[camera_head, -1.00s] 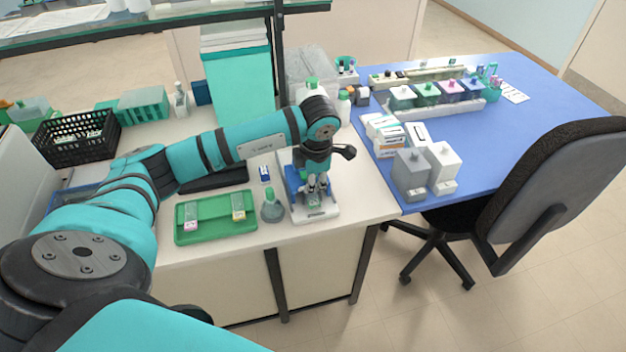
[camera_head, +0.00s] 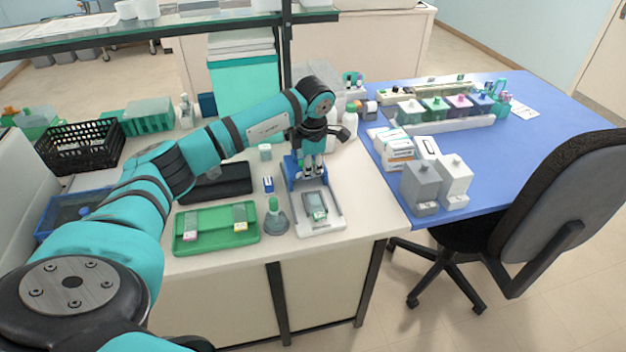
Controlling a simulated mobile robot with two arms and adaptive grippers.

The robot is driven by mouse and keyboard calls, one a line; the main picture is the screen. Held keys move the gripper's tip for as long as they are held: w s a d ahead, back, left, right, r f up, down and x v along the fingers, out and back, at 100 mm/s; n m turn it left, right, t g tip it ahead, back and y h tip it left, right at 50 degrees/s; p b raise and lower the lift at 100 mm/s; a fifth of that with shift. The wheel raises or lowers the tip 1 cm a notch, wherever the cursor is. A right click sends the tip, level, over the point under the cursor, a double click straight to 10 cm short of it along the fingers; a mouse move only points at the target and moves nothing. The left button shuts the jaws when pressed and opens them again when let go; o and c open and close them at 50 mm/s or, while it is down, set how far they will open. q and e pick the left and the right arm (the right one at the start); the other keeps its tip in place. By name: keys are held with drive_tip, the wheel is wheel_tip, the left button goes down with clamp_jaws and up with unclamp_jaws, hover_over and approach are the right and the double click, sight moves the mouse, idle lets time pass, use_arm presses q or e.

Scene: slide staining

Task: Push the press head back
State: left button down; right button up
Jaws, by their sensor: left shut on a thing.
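The press stands near the front edge of the white bench, with a pale base plate (camera_head: 331,222) and a blue upright frame (camera_head: 292,172) at its rear. A small grey-green slide piece (camera_head: 315,206) lies on the base plate, uncovered. My left gripper (camera_head: 313,173) points down at the rear of the press, beside the blue frame. It is shut on the press head, which is mostly hidden by the fingers and frame. My right gripper is out of view.
A green tray (camera_head: 217,246) with two slides lies left of the press, and a grey-green bottle (camera_head: 276,220) stands between them. White and grey boxes (camera_head: 455,178) stand on the blue table to the right. The bench edge is close in front.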

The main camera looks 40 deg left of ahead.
use_arm(q)
drive_tip(key=c, duration=1.6)
unclamp_jaws()
drive_tip(key=shift+w+a+r, duration=0.15)
drive_tip(key=shift+a, duration=0.05)
drive_tip(key=shift+o, duration=0.9)
wheel_tip(320, 180, up, 12)
drive_tip(key=s+d, duration=0.1)
drive_tip(key=shift+s+d+f, duration=0.15)
drive_tip(key=shift+d+f, duration=0.05)
drive_tip(key=shift+d, duration=0.05)
